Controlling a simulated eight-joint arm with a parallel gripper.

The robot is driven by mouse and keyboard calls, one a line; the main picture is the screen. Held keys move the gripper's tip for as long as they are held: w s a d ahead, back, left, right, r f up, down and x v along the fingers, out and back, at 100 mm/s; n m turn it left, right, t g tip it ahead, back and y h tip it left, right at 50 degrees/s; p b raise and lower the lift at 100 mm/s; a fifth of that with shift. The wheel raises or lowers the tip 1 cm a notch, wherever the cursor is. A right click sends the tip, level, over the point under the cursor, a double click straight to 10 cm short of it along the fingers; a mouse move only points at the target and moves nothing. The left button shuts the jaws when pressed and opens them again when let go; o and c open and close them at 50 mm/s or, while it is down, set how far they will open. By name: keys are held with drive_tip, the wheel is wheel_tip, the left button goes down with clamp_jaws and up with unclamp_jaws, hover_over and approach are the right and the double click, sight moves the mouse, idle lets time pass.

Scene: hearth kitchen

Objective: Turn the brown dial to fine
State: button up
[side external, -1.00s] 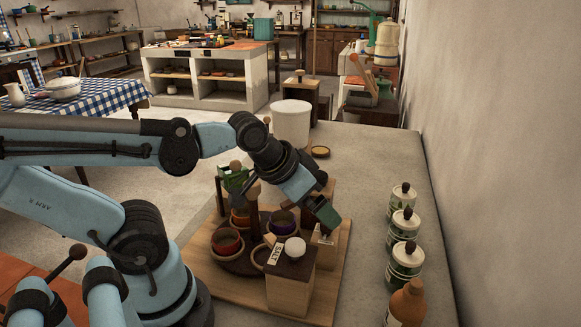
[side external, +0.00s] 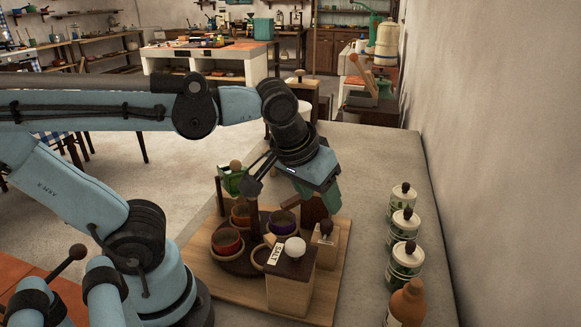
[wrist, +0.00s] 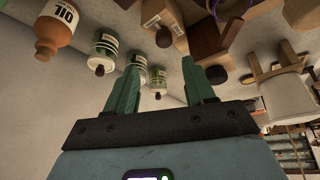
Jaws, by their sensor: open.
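My gripper (side external: 322,197) is open and empty, its green fingers above the far right part of the wooden board (side external: 222,280). In the wrist view, the gripper (wrist: 162,68) has its two fingers spread, with nothing between them. A small wooden box with a round brown knob (side external: 326,227) stands just below and in front of the fingers in the side view. I cannot tell for sure that this knob is the dial, and no "fine" mark is readable. A dark brown post behind the box is partly hidden by the fingers.
A salt box (side external: 290,285) with a white knob stands in front. Several coloured cups sit on a round dark tray (side external: 240,264) at its left. Lidded canisters (side external: 404,225) and an orange bottle (side external: 407,303) line the right. Counter between board and canisters is clear.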

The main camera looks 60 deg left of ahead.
sight(327, 221)
drive_tip(key=shift+w+a+f+n+g+y, duration=0.25)
drive_tip(key=shift+w+f+n, duration=0.3)
drive_tip(key=shift+f, duration=0.7)
drive_tip(key=shift+w+a+f+n+g+y, duration=0.15)
drive_tip(key=shift+w+f+n+y, duration=0.3)
drive_tip(key=shift+f, duration=0.8)
drive_tip(key=shift+w+a+f+n+g+y, duration=0.1)
drive_tip(key=shift+w+a+f+n+g, duration=0.1)
drive_tip(key=shift+w+f+n, duration=0.75)
drive_tip(key=shift+s+f+m, duration=0.25)
drive_tip(key=shift+s+f, duration=0.05)
drive_tip(key=shift+s, duration=0.05)
drive_tip(key=shift+c, duration=0.2)
clamp_jaws()
